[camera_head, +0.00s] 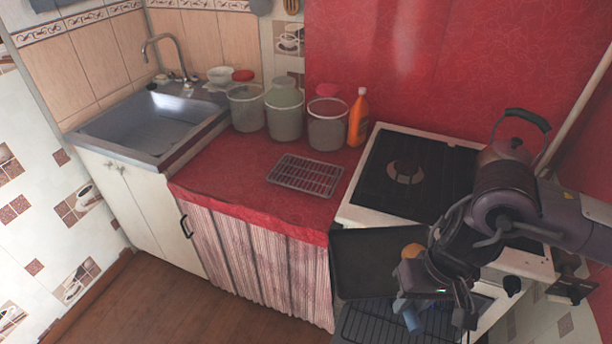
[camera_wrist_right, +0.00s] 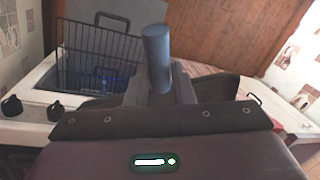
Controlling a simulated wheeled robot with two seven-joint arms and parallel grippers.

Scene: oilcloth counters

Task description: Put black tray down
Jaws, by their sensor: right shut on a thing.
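The black tray (camera_head: 368,262) is a dark, shallow rectangle in front of the stove in the head view, held out at the counter's right end. My right gripper (camera_head: 412,288) is at the tray's right side and is shut on it. The arm hides that part of the tray. In the right wrist view, the gripper (camera_wrist_right: 160,90) has a dark edge of the tray (camera_wrist_right: 222,88) behind its fingers. A blue-grey cylinder (camera_wrist_right: 157,58) stands at the fingers; I cannot tell what it is. My left gripper is not in view.
The stove (camera_head: 358,215) stands right of the red counter (camera_head: 215,180), with a kettle (camera_head: 508,150) at its back. A wire rack (camera_head: 370,325) is below the tray. A grey rack tray (camera_head: 305,175) lies on the counter, near buckets (camera_head: 327,128) and an orange bottle (camera_head: 358,120).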

